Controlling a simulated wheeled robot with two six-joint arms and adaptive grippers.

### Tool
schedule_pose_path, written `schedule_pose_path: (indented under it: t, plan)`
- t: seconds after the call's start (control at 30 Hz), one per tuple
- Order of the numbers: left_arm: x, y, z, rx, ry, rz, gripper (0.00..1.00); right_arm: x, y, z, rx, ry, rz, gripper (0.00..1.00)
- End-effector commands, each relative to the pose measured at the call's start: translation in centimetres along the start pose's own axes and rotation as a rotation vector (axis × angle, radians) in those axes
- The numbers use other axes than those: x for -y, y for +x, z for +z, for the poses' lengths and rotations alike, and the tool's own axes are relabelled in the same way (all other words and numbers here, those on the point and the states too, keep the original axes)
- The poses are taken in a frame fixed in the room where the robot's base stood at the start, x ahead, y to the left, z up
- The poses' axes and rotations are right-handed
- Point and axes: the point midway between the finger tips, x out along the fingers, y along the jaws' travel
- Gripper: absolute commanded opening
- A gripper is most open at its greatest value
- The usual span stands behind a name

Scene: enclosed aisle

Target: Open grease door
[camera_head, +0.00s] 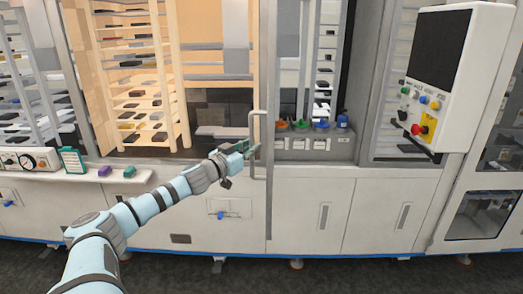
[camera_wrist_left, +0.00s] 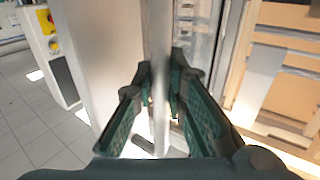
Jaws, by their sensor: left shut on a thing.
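A tall pale vertical handle (camera_head: 263,124) stands at the right edge of the lit, shelved cabinet in the head view. I take it for the grease door's handle. My left gripper (camera_head: 249,149) reaches it from the left and is shut on it. In the left wrist view the handle bar (camera_wrist_left: 159,65) runs upright between the two green fingers of my left gripper (camera_wrist_left: 158,100). A pale vertical door edge (camera_head: 268,60) rises beside the handle. I cannot tell how far the door stands open. My right gripper is not in view.
A grey tray (camera_head: 315,147) with colored items stands in the bay to the right. A control panel (camera_head: 448,75) with a red-and-yellow button juts out farther right. Shelves (camera_head: 140,95) with small dark parts fill the lit cabinet. Dark floor (camera_head: 350,278) lies in front.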

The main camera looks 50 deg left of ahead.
Motion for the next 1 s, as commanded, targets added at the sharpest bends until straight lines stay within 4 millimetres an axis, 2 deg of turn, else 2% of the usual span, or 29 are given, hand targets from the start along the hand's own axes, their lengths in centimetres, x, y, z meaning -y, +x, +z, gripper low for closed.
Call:
schedule_pose_path:
  t: [0.37, 0.4, 0.5, 0.83, 0.93, 1.0]
  plan:
    - [0.2, 0.0, -0.3, -0.004, -0.001, 0.001, 0.00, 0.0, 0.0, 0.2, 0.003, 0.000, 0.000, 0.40]
    - [0.2, 0.1, -0.3, -0.004, 0.000, 0.001, 0.17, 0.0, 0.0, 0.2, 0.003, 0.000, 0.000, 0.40]
    - [0.2, 0.1, -0.3, -0.004, -0.002, 0.002, 0.33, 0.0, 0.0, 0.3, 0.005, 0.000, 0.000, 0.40]
    - [0.1, 0.1, -0.4, -0.003, -0.002, 0.003, 0.33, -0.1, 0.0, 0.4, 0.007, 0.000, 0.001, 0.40]
    - [0.1, 0.1, -1.8, -0.006, -0.001, 0.004, 0.33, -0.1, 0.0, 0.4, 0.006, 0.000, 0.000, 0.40]
    - [0.1, 0.1, -3.4, -0.006, 0.000, 0.003, 0.33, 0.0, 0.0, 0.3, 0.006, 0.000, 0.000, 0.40]
